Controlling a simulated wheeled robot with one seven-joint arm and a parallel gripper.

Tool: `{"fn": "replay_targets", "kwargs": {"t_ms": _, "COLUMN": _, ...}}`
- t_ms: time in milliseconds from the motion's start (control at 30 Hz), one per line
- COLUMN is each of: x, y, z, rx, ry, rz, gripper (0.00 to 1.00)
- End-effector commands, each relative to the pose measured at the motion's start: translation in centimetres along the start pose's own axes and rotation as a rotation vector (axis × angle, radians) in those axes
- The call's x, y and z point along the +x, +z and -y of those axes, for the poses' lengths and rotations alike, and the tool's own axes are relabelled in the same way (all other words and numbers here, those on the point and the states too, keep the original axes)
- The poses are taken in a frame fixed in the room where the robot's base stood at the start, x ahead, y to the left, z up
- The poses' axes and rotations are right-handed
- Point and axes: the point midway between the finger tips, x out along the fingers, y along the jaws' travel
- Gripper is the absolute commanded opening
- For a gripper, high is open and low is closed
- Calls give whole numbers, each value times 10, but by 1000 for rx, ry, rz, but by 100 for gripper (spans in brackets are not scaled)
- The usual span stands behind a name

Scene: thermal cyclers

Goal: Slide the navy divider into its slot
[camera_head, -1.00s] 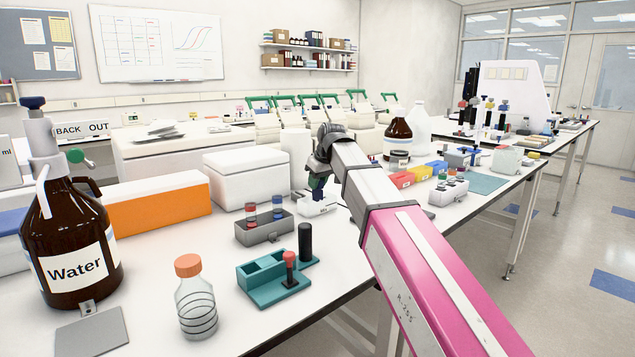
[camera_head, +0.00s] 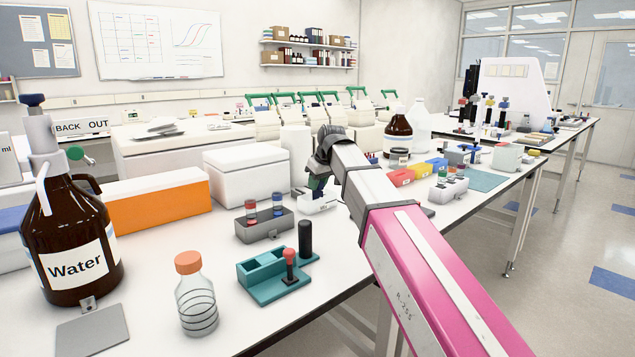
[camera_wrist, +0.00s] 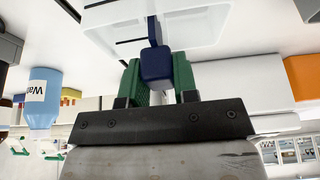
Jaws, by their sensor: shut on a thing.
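The navy divider (camera_wrist: 157,66) is between the green fingers of my gripper (camera_wrist: 158,84) in the wrist view. My gripper is shut on it. Its narrower far end overlaps a white tray (camera_wrist: 208,38), which has a dark slit line beside the divider. I cannot tell whether the divider's end is inside a slot or just above it. In the head view my gripper (camera_head: 317,187) is low over the small white tray (camera_head: 325,206) on the bench. There the divider is mostly hidden by my wrist and fingers.
A grey rack (camera_head: 265,226) with red and blue capped tubes stands left of the tray. A teal holder (camera_head: 270,288) is nearer the bench edge. White boxes (camera_head: 247,178) stand behind. Red, yellow and blue blocks (camera_head: 420,171) lie to the right.

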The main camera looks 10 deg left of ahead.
Motion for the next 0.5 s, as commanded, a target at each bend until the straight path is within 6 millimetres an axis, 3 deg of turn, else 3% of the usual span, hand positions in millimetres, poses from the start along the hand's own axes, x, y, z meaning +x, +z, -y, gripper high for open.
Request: {"fn": "replay_targets", "kwargs": {"t_ms": 500, "x": 11, "y": 5, "z": 0, "rx": 0, "ry": 0, "rz": 0, "gripper": 18}}
